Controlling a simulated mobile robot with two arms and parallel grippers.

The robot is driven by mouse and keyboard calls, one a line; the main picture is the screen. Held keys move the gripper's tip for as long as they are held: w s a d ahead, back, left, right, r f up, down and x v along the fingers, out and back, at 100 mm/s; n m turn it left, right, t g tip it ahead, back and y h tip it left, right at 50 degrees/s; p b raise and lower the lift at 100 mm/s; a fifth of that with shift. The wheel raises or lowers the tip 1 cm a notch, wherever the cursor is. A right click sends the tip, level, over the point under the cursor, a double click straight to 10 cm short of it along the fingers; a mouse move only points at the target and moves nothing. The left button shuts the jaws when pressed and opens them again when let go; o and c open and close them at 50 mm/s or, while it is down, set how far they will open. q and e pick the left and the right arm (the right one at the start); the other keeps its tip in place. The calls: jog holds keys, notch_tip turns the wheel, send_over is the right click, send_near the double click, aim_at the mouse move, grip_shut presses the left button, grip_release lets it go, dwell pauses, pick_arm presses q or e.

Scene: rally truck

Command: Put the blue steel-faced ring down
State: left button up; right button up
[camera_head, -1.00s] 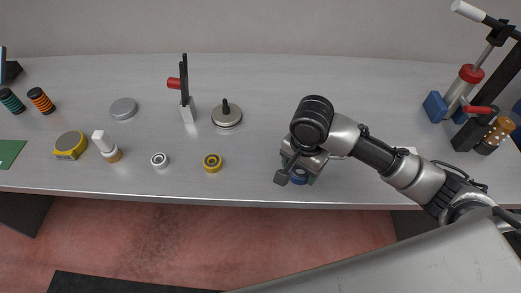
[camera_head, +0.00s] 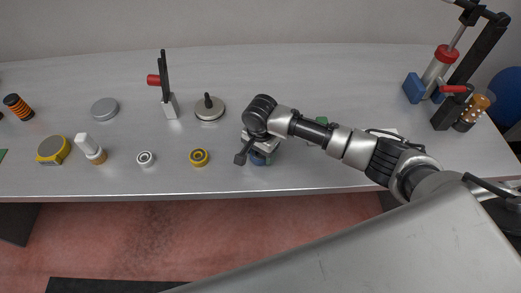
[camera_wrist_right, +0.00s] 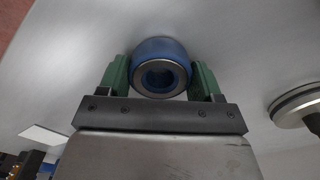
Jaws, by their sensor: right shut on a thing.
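The blue steel-faced ring (camera_wrist_right: 161,49) is between the green fingers of my right gripper (camera_wrist_right: 161,78) in the right wrist view. Its steel face and dark bore point toward that camera, and a finger presses on each side. In the head view my right gripper (camera_head: 258,153) points down near the front edge of the grey bench, right of the yellow ring. The blue ring (camera_head: 258,160) shows only in part under it. I cannot tell whether the ring touches the bench top. My left gripper is not in view.
On the bench (camera_head: 320,70) a yellow ring (camera_head: 199,158) and a white ring (camera_head: 145,159) stand to the left. A round steel piece with a black knob (camera_head: 209,108) lies behind. Tools (camera_head: 440,75) stand at the right. The bench's front edge is close to my gripper.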

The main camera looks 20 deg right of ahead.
jog(key=shift+f, duration=0.15)
jog(key=o, duration=1.3)
notch_tip(320, 180, up, 12)
jog(key=shift+r+b, duration=0.15)
jog(key=shift+b, duration=0.2)
